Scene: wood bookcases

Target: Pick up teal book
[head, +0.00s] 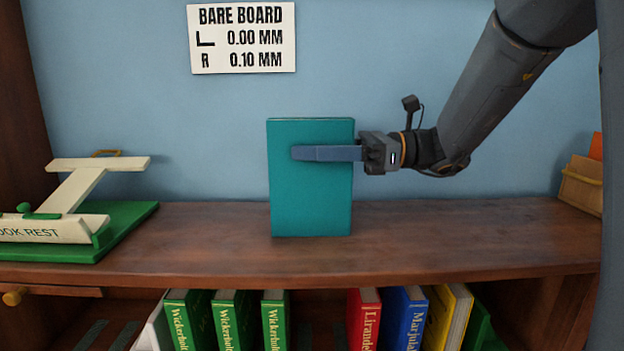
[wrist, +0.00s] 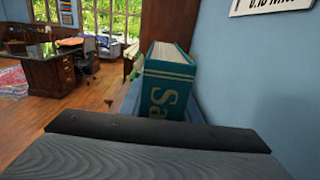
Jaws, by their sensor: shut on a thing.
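The teal book (head: 310,200) stands upright on the bookcase's wooden top (head: 420,235) in the head view, with its flat cover toward the camera. My gripper (head: 300,153) comes in from the right and is shut on the book, with one blue finger lying across the upper part of its cover. The other finger is hidden behind the book. In the wrist view the book (wrist: 168,85) shows its spine with pale lettering starting "Sa" and its cream page edges. Its bottom edge appears to be at the surface; I cannot tell whether it touches.
A cream-and-green book rest (head: 70,225) stands at the left. A wooden box (head: 582,185) is at the far right. A sign (head: 242,38) hangs on the blue wall behind.

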